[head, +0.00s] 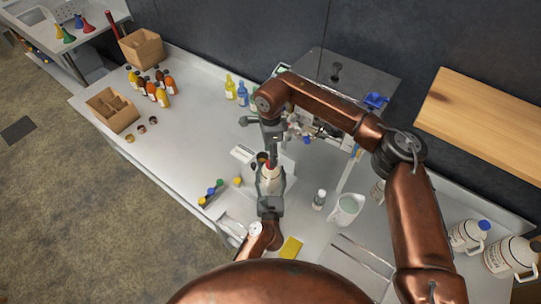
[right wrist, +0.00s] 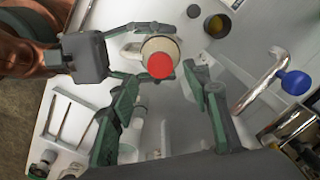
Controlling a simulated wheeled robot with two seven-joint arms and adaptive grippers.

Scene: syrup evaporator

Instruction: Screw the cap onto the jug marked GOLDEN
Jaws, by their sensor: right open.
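A cream jug (head: 270,183) stands upright on the bench in the middle of the head view, and its label cannot be read. A red cap (right wrist: 160,66) sits over the jug's mouth in the right wrist view; whether it is threaded on cannot be told. My left gripper (head: 269,196) is closed around the jug, with its fingers on both sides of the body in the right wrist view (right wrist: 148,55). My right gripper (head: 271,153) points down above the jug. In the right wrist view its fingers (right wrist: 162,82) are apart and empty, on either side of the cap.
Several other jugs, one blue-capped (head: 468,236), stand at the right. A white pitcher (head: 345,209) and small bottle (head: 319,199) are right of the jug. A steel tap with blue knob (right wrist: 293,82) is close to my right gripper.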

